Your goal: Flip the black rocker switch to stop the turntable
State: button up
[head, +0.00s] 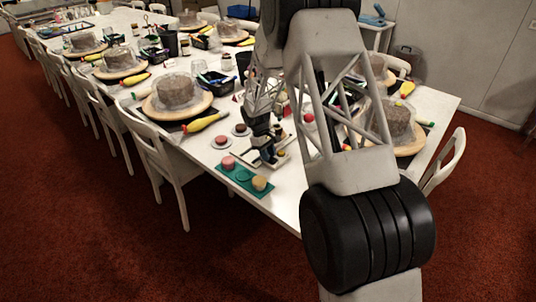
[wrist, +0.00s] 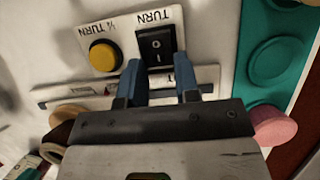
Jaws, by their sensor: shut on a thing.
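The black rocker switch (wrist: 155,42) sits in a white panel marked TURN, with I and O marks on its face. My gripper (wrist: 157,62) has its two blue fingers on either side of the switch, shut on it. In the head view my gripper (head: 264,152) is low over the near end of the table, and the switch is hidden there. Several round wooden turntables with grey cakes under clear covers stand along the table, one of them near the gripper (head: 154,113). I cannot tell which one the switch drives, or whether it turns.
A yellow button (wrist: 105,55) marked ¼ TURN is left of the switch. A teal tray (wrist: 262,92) lies to its right, with a pink round piece (wrist: 275,126) at its near end. White chairs (head: 160,160) line the table's left side.

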jog(key=shift+s, duration=0.1)
jog(key=shift+s+d+r+t+y, duration=0.15)
jog(key=shift+d+t+y, duration=0.05)
jog(key=shift+t+y, duration=0.6)
jog(key=shift+s+d+r+t+y, duration=0.15)
jog(key=shift+t+y, duration=0.65)
jog(key=o, duration=0.9)
jog(key=shift+r, duration=0.15)
notch_tip(320, 180, up, 8)
jog(key=shift+f, duration=0.2)
